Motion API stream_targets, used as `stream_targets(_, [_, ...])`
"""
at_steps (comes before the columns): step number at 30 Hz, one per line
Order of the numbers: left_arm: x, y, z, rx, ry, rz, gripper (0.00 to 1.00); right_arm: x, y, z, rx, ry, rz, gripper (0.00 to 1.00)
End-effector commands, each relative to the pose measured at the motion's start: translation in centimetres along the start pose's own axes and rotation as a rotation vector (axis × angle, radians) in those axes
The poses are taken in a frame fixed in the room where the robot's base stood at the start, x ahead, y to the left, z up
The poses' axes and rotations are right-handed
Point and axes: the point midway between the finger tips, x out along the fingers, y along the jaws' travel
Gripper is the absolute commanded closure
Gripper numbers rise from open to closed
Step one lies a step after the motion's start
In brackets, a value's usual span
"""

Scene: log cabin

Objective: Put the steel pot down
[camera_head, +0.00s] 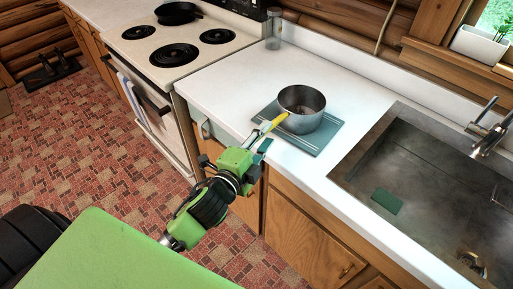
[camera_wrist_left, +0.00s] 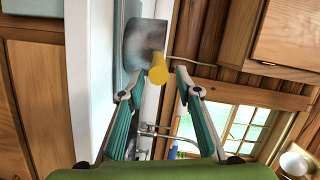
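The steel pot (camera_head: 301,105) stands upright on a teal mat (camera_head: 322,139) on the white counter, left of the sink. Its yellow handle (camera_head: 273,124) points toward the counter's front edge and my left gripper. My left gripper (camera_head: 259,141) is at the front edge, just beyond the handle's end. In the left wrist view the fingers of my left gripper (camera_wrist_left: 157,80) are spread open, with the yellow handle end (camera_wrist_left: 158,70) between the tips and gaps on both sides. The steel pot (camera_wrist_left: 143,42) shows beyond it. My right gripper is not in view.
A steel sink (camera_head: 425,175) with a faucet (camera_head: 492,130) and a green cloth or sponge (camera_head: 387,200) is to the right. A stove (camera_head: 185,52) with a black pan (camera_head: 178,13) is to the left. A glass jar (camera_head: 273,35) stands at the back. The counter between stove and pot is clear.

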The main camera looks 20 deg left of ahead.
Motion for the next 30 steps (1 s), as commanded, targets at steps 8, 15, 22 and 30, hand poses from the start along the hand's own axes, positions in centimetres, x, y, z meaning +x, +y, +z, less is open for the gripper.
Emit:
stream_targets(8, [-4.1,0.2,0.1,-0.001,0.000,0.001,0.69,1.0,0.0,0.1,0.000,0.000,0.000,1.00])
stream_targets(15, [-5.1,-0.1,0.0,-0.001,0.000,-0.001,0.69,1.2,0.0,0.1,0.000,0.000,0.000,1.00])
stream_targets(22, [-5.0,0.4,0.2,-0.006,-0.003,0.008,0.69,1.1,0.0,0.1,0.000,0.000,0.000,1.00])
stream_targets(30, [-3.4,13.5,4.1,-0.172,-0.092,0.223,0.69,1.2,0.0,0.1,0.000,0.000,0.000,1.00])
